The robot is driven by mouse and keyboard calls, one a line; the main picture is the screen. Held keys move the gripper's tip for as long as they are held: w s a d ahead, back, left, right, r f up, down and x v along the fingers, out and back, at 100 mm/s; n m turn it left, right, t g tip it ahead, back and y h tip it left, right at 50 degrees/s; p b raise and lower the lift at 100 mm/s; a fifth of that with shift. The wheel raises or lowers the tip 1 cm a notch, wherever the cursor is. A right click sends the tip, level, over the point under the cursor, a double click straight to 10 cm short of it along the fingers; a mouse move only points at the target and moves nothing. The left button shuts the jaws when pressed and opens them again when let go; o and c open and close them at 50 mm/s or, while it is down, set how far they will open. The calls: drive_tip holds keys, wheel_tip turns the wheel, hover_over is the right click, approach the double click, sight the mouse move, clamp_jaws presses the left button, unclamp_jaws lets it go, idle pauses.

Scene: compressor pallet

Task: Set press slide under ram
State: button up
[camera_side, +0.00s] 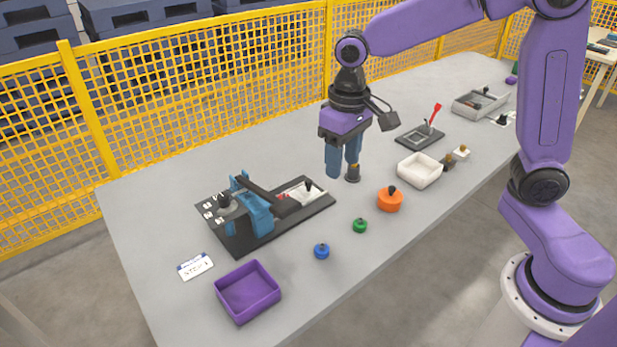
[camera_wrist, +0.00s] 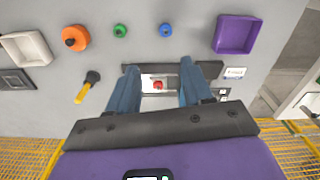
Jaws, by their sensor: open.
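The press (camera_side: 265,215) stands on a dark base at the left of the table. It has a blue frame and a long black bar slanting over it. A white slide (camera_side: 298,193) with a black knob lies at the right end of the base, beside the blue frame, with a red patch at its inner end. My gripper (camera_side: 343,168) is open and empty, pointing down above the table to the right of the press. In the wrist view, the base, white (camera_wrist: 148,84) and a red part show between and beyond my open fingers (camera_wrist: 157,75); the fingers hide some of the press.
An orange knobbed piece (camera_side: 389,201), green piece (camera_side: 360,226), blue piece (camera_side: 321,251), white tray (camera_side: 420,170) and purple tray (camera_side: 247,292) lie along the front. A yellow mesh fence (camera_side: 200,100) lines the back.

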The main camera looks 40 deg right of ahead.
drive_tip(key=w+d+f+m, duration=0.2)
drive_tip(key=w+m, duration=0.4)
drive_tip(key=w, duration=0.6)
drive_tip(key=m, duration=0.5)
hover_over(309, 180)
wheel_tip(309, 180, down, 3)
wheel_tip(309, 180, down, 18)
drive_tip(key=shift+a+r, duration=0.1)
drive_tip(key=shift+r, duration=0.15)
